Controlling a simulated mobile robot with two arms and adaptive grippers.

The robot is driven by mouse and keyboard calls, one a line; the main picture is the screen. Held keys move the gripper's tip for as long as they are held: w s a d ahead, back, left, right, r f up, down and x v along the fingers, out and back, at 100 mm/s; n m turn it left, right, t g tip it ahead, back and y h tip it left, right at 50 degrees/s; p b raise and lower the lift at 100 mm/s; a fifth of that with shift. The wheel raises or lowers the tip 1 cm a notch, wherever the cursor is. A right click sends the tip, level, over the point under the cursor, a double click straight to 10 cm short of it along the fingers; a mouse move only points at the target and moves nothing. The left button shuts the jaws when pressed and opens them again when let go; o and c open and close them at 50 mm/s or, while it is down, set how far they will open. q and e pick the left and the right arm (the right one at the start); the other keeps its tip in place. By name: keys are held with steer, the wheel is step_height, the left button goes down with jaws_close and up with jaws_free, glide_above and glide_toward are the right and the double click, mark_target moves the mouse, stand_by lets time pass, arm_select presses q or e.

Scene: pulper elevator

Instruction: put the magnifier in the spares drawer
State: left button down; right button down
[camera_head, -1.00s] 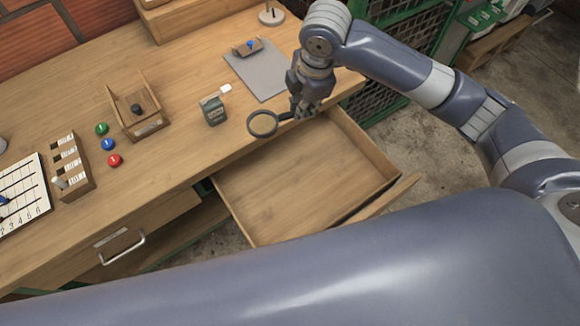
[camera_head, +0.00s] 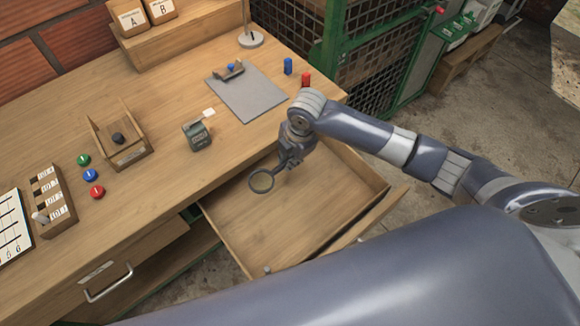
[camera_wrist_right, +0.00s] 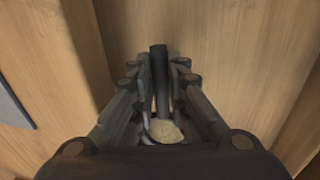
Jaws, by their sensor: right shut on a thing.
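The magnifier (camera_head: 262,181) has a dark round rim and a dark handle. My right gripper (camera_head: 289,160) is shut on its handle and holds it over the open drawer (camera_head: 300,217), with the lens pointing left. In the right wrist view the dark handle (camera_wrist_right: 159,75) stands between the two fingers (camera_wrist_right: 160,95). The drawer is pulled out from the right part of the bench, and its floor looks empty apart from a small grey spot near the front. No label on it can be read. My left gripper is not in view.
A second drawer (camera_head: 120,262) with a metal handle is shut at the left. On the bench are a green box (camera_head: 197,136), a clipboard (camera_head: 248,94), a wooden tray (camera_head: 130,155), coloured buttons and red and blue blocks. A green cage (camera_head: 375,45) stands behind.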

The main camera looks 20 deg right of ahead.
step_height(320, 180, down, 5)
stand_by(0.3)
steer(key=shift+f, duration=0.55)
steer(key=c, duration=1.6)
jaws_free()
steer(key=r, duration=0.4)
steer(key=s+r, duration=0.1)
steer(key=r, duration=0.3)
steer(key=s+d+r, duration=0.1)
steer(key=r, duration=0.4)
